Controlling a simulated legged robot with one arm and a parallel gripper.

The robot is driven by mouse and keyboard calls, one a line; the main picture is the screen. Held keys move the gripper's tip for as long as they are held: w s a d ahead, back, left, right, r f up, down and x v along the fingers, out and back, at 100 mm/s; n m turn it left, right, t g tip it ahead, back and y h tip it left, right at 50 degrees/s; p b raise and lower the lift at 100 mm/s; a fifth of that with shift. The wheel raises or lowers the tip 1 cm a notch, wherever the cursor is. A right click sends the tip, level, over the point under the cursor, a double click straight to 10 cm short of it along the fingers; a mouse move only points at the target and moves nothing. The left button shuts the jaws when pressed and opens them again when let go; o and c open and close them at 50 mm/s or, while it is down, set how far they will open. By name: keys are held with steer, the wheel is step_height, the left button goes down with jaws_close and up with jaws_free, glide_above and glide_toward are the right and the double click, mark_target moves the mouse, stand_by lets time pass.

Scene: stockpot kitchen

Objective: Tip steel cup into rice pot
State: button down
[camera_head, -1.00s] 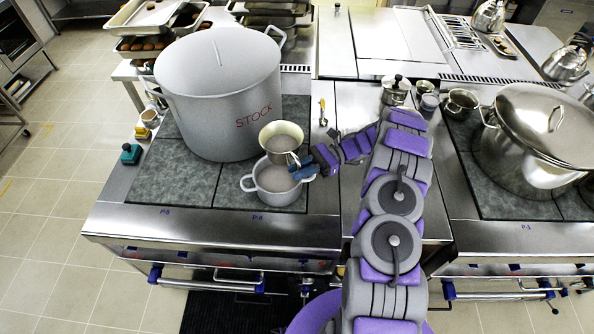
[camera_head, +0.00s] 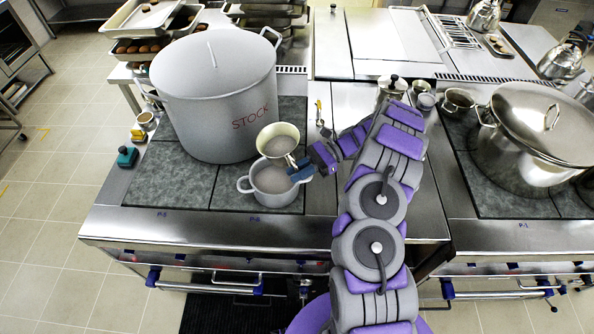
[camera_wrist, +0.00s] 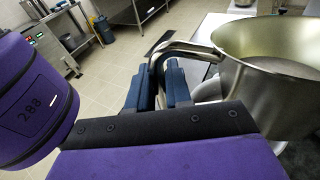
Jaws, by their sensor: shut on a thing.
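The steel cup (camera_head: 279,137) is held by my gripper (camera_head: 299,170) just above the rice pot (camera_head: 270,187). The cup tilts slightly, and its grey-white contents show inside. In the wrist view the gripper's blue fingers (camera_wrist: 160,88) are closed on the handle of the cup (camera_wrist: 262,90), which fills the right side. The rice pot is a small grey two-handled pot on the dark cooktop, with pale contents inside. The cup covers part of its far rim in the head view; I cannot tell whether they touch.
A large grey pot marked STOCK (camera_head: 215,100) stands close behind and left of the rice pot. A lidded steel pot (camera_head: 535,140) is on the right cooktop. A teal-topped item (camera_head: 127,156) sits at the left edge. A spoon (camera_head: 320,112) lies on the counter.

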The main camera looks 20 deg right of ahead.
steer(key=shift+w+d+r+h+p, duration=0.1)
steer(key=shift+d+r+h+p, duration=0.15)
steer(key=shift+r+h+p, duration=0.4)
steer(key=shift+r+t+h, duration=0.3)
steer(key=shift+h, duration=0.45)
steer(key=h, duration=0.2)
steer(key=h+p, duration=0.1)
steer(key=h, duration=0.1)
steer(key=shift+a+r+t, duration=0.25)
steer(key=shift+a+t, duration=0.05)
steer(key=shift+a, duration=0.05)
steer(key=h, duration=0.2)
steer(key=a+h, duration=0.1)
steer(key=shift+s+a+f+t+h, duration=0.1)
steer(key=shift+s+f+t+h, duration=0.2)
steer(key=shift+t, duration=0.1)
steer(key=a+h, duration=0.2)
steer(key=h, duration=0.1)
steer(key=a+t+h, duration=0.1)
steer(key=a+h, duration=0.1)
steer(key=h, duration=0.1)
steer(key=s+a+t+h+p, duration=0.1)
steer(key=h, duration=0.3)
steer(key=shift+a, duration=0.4)
steer(key=shift+a+r+b, duration=0.1)
steer(key=shift+a+b, duration=0.05)
steer(key=shift+b, duration=0.4)
